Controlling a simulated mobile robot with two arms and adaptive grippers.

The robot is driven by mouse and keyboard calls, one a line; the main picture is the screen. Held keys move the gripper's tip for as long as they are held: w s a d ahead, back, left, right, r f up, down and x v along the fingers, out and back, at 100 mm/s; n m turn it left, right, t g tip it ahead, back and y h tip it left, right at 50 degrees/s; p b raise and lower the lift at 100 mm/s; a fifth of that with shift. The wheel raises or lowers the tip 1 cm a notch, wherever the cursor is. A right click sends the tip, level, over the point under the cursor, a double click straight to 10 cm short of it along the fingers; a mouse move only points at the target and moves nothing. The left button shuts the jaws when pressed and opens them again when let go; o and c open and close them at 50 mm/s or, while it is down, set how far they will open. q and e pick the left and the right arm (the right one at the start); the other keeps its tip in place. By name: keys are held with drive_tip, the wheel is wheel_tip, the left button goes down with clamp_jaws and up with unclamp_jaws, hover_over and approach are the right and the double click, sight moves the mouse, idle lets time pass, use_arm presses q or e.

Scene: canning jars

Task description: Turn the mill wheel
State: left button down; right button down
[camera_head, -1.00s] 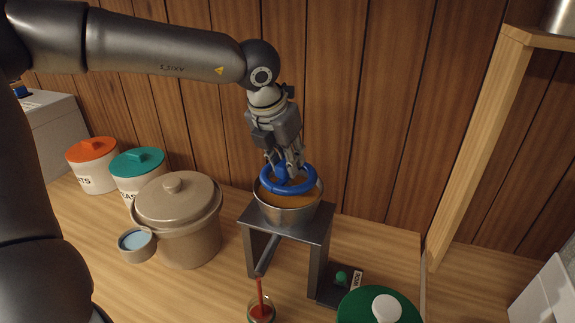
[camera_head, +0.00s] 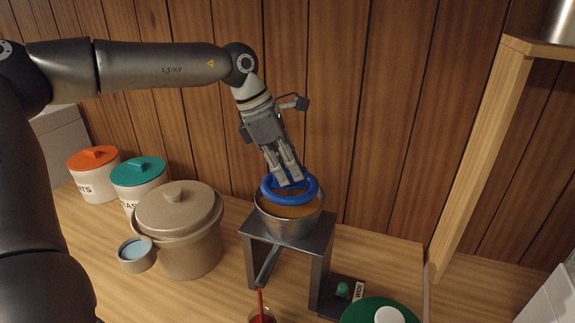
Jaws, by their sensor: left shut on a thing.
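The mill wheel is a blue ring (camera_head: 312,196) with a blue hub, lying over the top of a round metal mill bowl (camera_head: 288,226). Orange-brown contents show in the bowl under the ring. The bowl sits on a dark metal stand (camera_head: 325,240). My left gripper (camera_head: 291,181) points down at the wheel from above, its fingers shut on the blue wheel near its hub. The fingertips partly hide the hub and the far part of the ring. My right gripper is out of view.
A beige lidded crock (camera_head: 180,225) stands left of the stand, with a small bowl of blue (camera_head: 136,252) beside it. Canisters with teal (camera_head: 138,171) and orange (camera_head: 93,159) lids stand behind. A red-handled item (camera_head: 261,306) and a green lid (camera_head: 365,312) are in front. A wooden shelf post (camera_head: 478,165) rises at right.

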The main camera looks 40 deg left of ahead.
use_arm(q)
drive_tip(key=m+g, duration=0.1)
drive_tip(key=m, duration=0.3)
drive_tip(key=shift+w+m+g+h, duration=0.15)
drive_tip(key=shift+m+g+h, duration=0.15)
drive_tip(key=shift+g, duration=0.1)
drive_tip(key=shift+w+m+g+p, duration=0.1)
drive_tip(key=shift+m+g+p, duration=0.55)
drive_tip(key=shift+m, duration=1.85)
drive_tip(key=shift+g+b, duration=0.3)
drive_tip(key=shift+g, duration=0.05)
drive_tip(key=c, duration=1.2)
unclamp_jaws()
drive_tip(key=shift+c, duration=0.2)
drive_tip(key=v, duration=1.2)
drive_tip(key=shift+a+f, duration=0.1)
drive_tip(key=shift+f, duration=0.05)
